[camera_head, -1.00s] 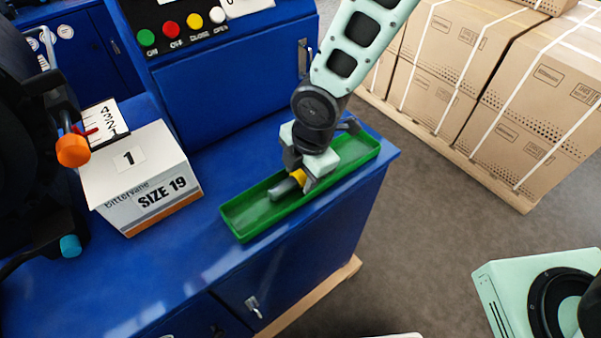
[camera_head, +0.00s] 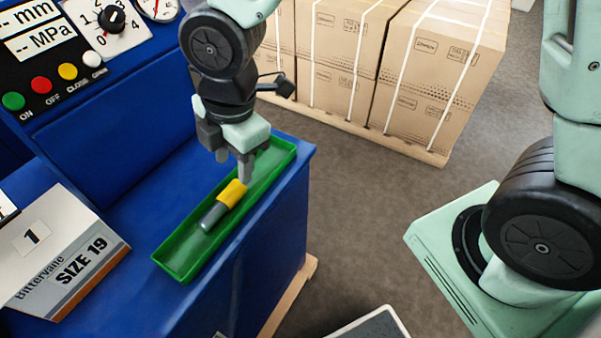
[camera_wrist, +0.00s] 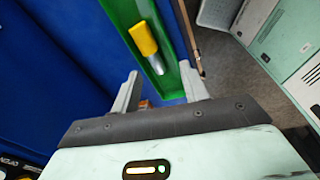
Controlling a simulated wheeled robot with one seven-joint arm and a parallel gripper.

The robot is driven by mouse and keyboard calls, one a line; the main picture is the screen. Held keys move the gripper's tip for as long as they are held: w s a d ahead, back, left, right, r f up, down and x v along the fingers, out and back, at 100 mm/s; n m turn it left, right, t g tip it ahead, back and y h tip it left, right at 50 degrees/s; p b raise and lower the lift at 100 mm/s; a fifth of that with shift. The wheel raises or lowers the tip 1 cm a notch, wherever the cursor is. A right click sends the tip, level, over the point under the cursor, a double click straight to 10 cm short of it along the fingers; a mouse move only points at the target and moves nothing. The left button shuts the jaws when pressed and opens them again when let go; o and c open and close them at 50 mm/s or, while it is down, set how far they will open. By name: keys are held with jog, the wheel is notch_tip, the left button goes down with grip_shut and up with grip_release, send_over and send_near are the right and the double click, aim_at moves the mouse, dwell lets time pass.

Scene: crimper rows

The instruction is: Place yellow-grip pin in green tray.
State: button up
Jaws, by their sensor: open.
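The yellow-grip pin (camera_head: 225,204) lies in the green tray (camera_head: 175,265), its grey end toward the tray's near end and its yellow grip farther back. In the wrist view the pin (camera_wrist: 144,42) rests inside the tray (camera_wrist: 117,12), with nothing around it. My gripper (camera_head: 233,168) is above the tray, just beyond the yellow end of the pin. In the wrist view my gripper (camera_wrist: 163,88) has its two fingers spread apart, with no object between them.
The tray sits on the blue cabinet top near its right edge. A white box marked SIZE 19 (camera_head: 70,262) stands to the left. The control panel (camera_head: 50,80) is behind at left. Strapped cartons (camera_head: 430,80) stand on a pallet beyond the open floor.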

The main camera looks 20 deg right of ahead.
jog(key=s+d+r+m, duration=0.2)
jog(key=s+d+m, duration=0.2)
jog(key=s+m, duration=0.2)
jog(key=s+d+r+m, duration=0.2)
jog(key=s+d+m, duration=0.2)
jog(key=s+m, duration=0.3)
jog(key=shift+s+d+r+m+g+h, duration=0.25)
jog(key=shift+r+m+g+h, duration=0.15)
jog(key=shift+m, duration=0.6)
